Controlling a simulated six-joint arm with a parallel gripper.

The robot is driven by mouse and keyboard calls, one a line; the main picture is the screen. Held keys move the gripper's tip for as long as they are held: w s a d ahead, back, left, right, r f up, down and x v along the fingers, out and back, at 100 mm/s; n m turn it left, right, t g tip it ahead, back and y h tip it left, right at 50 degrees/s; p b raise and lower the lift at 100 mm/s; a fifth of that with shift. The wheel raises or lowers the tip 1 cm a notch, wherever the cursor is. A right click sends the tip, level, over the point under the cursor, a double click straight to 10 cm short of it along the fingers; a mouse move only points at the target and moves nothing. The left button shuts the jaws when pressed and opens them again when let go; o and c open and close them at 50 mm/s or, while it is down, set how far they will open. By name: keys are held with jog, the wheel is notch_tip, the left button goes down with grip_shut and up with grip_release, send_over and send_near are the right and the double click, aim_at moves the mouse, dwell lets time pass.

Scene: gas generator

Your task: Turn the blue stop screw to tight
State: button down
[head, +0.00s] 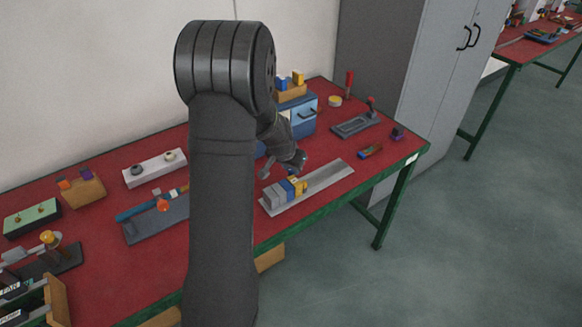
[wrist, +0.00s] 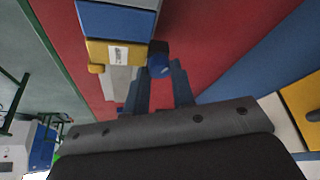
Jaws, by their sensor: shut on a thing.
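The blue stop screw (wrist: 158,70) shows in the wrist view as a dark blue knob beside the yellow block. My gripper (wrist: 160,76) has its two fingers on either side of the knob and is shut on it. In the head view my gripper (head: 300,162) is at the back side of the block row, and the screw cannot be told apart there. The row has grey, blue and yellow blocks (head: 298,186) on a grey rail (head: 328,178). In the wrist view the yellow block (wrist: 112,53) carries a white label and a small yellow knob.
A blue cabinet (head: 304,112) stands behind my gripper. A grey tray with a red-knobbed lever (head: 356,124) and a small blue and red piece (head: 371,151) lie to the right. A grey plate with a blue bar (head: 150,228) lies left. The red table's front edge is close to the rail.

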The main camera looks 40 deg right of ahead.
jog(key=shift+f, duration=0.1)
jog(key=c, duration=1.2)
grip_release()
jog(key=v, duration=1.7)
jog(key=shift+s+a, duration=0.2)
